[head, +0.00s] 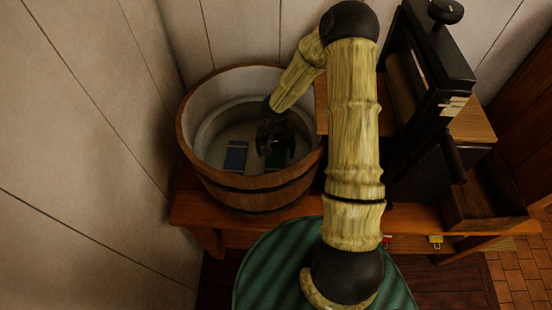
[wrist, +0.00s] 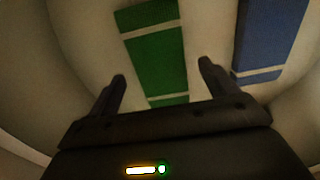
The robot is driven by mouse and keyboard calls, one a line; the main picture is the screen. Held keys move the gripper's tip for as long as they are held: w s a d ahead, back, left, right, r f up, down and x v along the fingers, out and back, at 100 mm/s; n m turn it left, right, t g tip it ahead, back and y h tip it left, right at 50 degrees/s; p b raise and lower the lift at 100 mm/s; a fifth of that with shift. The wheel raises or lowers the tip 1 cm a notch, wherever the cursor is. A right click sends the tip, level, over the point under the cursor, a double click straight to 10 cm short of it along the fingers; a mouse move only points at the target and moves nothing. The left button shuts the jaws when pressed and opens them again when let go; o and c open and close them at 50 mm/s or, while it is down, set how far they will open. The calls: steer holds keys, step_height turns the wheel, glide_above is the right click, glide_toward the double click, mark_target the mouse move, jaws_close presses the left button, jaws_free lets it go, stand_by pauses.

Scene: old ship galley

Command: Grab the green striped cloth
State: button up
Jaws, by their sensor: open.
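The green striped cloth (wrist: 155,62) lies inside the wooden tub (head: 250,199), green with pale bands. In the wrist view it is ahead of my gripper and passes between the fingers, its near end partly hidden by the gripper body. In the head view the green cloth (head: 277,158) is mostly covered by my gripper. My gripper (wrist: 162,82) is open, its two fingers apart with the cloth between and beyond them. It reaches down into the tub in the head view (head: 275,143). Whether the fingers touch the cloth I cannot tell.
A blue cloth (wrist: 270,40) with a pale band lies right of the green one; it also shows in the head view (head: 235,157). The tub's wall surrounds my gripper. A dark press-like frame (head: 435,60) stands on the wooden bench (head: 410,217) at the right.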

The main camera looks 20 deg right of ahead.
mark_target(276, 157)
step_height(276, 157, down, 2)
steer(key=shift+f, duration=0.1)
stand_by(0.4)
steer(key=c, duration=1.1)
steer(key=shift+r, duration=0.2)
step_height(276, 157, up, 10)
steer(key=shift+f+p, duration=0.1)
steer(key=shift+p, duration=0.75)
